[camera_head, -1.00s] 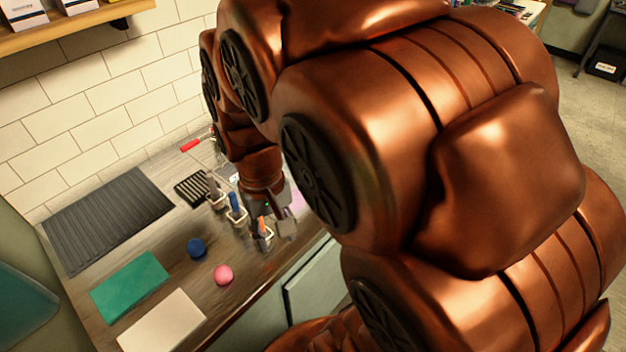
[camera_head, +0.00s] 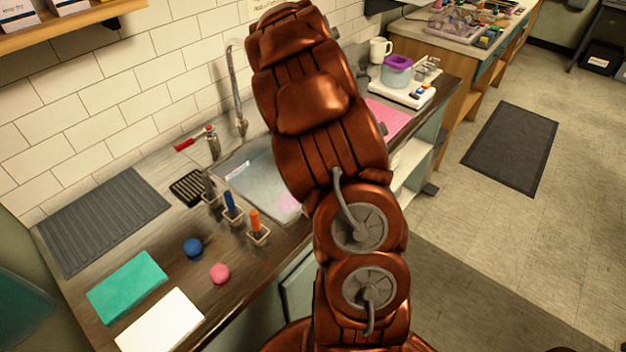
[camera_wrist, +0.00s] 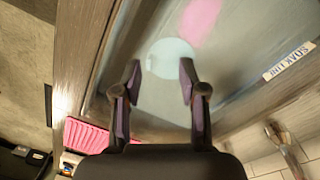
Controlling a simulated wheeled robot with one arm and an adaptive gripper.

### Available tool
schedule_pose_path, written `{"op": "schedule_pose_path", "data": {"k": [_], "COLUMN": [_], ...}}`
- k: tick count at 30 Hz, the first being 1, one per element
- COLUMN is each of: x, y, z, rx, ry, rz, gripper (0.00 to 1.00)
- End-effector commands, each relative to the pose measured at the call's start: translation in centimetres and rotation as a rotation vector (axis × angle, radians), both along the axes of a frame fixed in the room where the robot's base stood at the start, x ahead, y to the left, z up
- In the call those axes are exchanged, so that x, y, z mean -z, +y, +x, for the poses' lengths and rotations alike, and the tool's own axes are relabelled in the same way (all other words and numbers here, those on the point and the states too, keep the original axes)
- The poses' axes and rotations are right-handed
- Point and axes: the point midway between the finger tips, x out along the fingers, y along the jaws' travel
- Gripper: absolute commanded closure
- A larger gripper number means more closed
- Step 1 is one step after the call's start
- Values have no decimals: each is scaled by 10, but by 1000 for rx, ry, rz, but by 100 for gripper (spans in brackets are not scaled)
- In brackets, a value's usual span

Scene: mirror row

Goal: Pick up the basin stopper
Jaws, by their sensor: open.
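A pale blue-white round disc (camera_wrist: 173,52), which looks like the basin stopper, shows inside the grey sink basin (camera_wrist: 235,70) in the wrist view. My gripper (camera_wrist: 160,72) is open, with its two dark fingers pointing toward the disc. The disc appears between and just beyond the fingertips; I cannot tell the height gap, and nothing is held. In the head view the basin (camera_head: 250,172) is partly covered by my arm, which hides my gripper and the disc.
A pink patch (camera_wrist: 202,18) lies in the basin near the disc. A tall faucet (camera_head: 236,95) stands behind the basin. Several small holders, one with an orange-handled tool (camera_head: 255,221), line its left side. A pink ribbed mat (camera_head: 385,118) lies to its right.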

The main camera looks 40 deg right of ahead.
Motion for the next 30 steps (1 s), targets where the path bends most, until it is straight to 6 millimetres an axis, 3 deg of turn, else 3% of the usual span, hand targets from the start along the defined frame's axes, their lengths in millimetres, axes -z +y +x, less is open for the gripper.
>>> {"op": "schedule_pose_path", "data": {"k": [1, 6, 12, 30], "x": [11, 43, 68, 107], "y": [-15, -53, -77, -83], "z": [3, 11, 16, 17], "rx": [22, 78, 118, 127], "ry": [-5, -25, -46, -52], "rz": [3, 16, 30, 35], "gripper": [58, 58, 58, 58]}}
